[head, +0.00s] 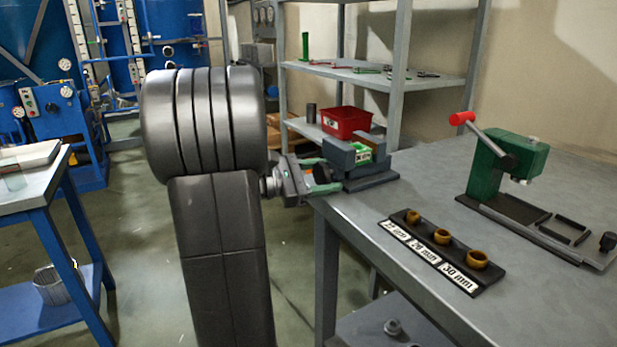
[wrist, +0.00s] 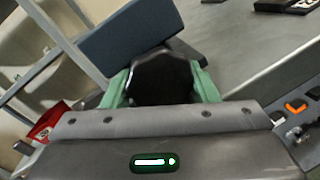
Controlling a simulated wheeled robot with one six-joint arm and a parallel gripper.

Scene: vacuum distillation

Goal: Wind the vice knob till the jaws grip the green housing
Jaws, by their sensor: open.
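The grey-blue vice (head: 370,178) stands at the left corner of the workbench. The green housing (head: 362,152), with a white label, sits between its jaws; I cannot tell whether both jaws touch it. In the wrist view the vice body (wrist: 130,35) shows as a blue-grey block, and the housing is not seen. The dark round vice knob (wrist: 160,78) is between the green fingers of my gripper (wrist: 161,88), one on each side. My gripper (head: 316,178) is open around the knob; contact with it is unclear.
A black tray (head: 455,275) with brass rings and size labels lies on the workbench (head: 410,205). A green press (head: 495,170) with a red-tipped lever stands farther right. A red bin (head: 346,122) and shelving (head: 400,80) are behind the vice. A blue-legged table (head: 70,215) stands at left.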

